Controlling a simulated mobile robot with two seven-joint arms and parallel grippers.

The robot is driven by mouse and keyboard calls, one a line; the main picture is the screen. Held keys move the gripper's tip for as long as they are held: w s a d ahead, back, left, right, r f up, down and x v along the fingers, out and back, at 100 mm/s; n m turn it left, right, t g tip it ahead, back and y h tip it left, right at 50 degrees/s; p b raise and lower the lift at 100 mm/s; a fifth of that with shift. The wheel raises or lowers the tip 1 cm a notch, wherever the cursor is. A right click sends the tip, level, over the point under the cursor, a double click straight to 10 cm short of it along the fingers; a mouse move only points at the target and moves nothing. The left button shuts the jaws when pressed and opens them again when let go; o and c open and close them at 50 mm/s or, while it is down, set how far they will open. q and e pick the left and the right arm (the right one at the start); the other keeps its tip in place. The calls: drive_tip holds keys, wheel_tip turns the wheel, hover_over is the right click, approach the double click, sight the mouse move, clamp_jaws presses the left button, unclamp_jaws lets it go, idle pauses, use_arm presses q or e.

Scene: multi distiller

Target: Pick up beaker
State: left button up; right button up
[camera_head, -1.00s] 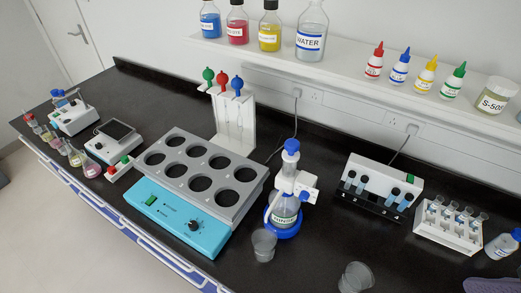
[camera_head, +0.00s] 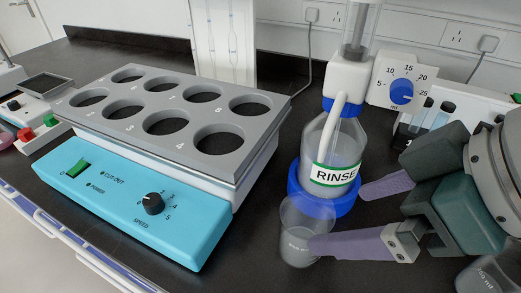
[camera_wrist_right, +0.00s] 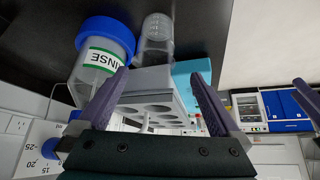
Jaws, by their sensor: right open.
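A small clear beaker (camera_head: 297,236) stands upright on the black bench, in front of the rinse bottle's blue base. My right gripper (camera_head: 338,217) comes in from the right, open and empty, with purple fingers pointing at the beaker. In the head view the near fingertip overlaps the beaker's right edge; the far finger is beside the blue base. I cannot tell whether the near finger touches. In the right wrist view the beaker (camera_wrist_right: 157,38) lies beyond the open fingertips (camera_wrist_right: 158,75), between their lines. A second clear beaker (camera_head: 482,276) is partly hidden at the lower right. My left gripper is not in view.
The rinse dispenser bottle (camera_head: 335,150) stands close behind the beaker, a tight obstacle. A blue and grey multi-hole heater (camera_head: 130,215) is just left of the beaker. A tube rack (camera_head: 440,108) stands behind my right gripper. Bench in front of the beaker is clear.

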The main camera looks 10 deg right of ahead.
drive_tip(key=f, duration=0.2)
drive_tip(key=b, duration=0.3)
approach(306, 223)
drive_tip(key=a+f, duration=0.1)
drive_tip(key=w+a+f, duration=0.1)
drive_tip(key=a, duration=0.1)
drive_tip(key=a+f, duration=0.1)
drive_tip(key=shift+w+a+f, duration=0.3)
drive_tip(key=shift+w, duration=0.05)
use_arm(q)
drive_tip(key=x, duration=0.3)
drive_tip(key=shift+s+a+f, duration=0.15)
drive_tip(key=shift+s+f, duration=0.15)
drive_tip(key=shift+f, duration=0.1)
use_arm(e)
drive_tip(key=shift+c, duration=0.2)
use_arm(q)
drive_tip(key=shift+p, duration=0.3)
use_arm(e)
drive_tip(key=c, duration=1.4)
